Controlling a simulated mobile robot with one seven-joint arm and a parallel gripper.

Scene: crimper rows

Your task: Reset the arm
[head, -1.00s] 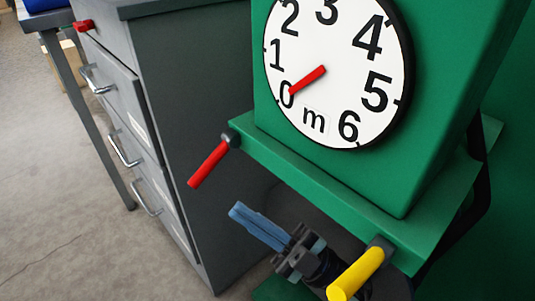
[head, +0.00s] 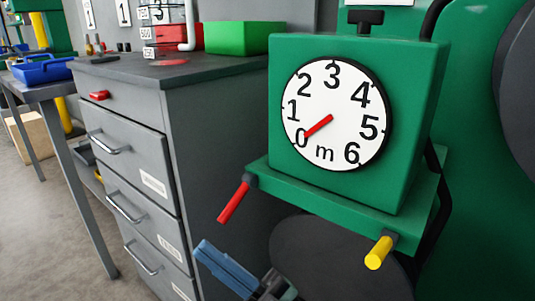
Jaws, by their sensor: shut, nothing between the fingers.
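My gripper (head: 229,270) shows at the bottom of the head view, with its blue fingers shut and nothing between them. It points up and to the left, in front of the grey drawer cabinet and below the red lever. The rest of my arm is cut off by the bottom edge. The green machine (head: 400,120) carries a white dial (head: 310,90) with its red pointer at 0. A red lever (head: 234,202) hangs at the left of its ledge and a yellow lever (head: 379,253) at the right. My gripper appears apart from both levers.
A grey drawer cabinet (head: 210,140) stands left of the machine, with a green bin (head: 236,38) on top. A blue tray (head: 43,70) sits on a table farther left. Open floor (head: 45,230) lies at the lower left.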

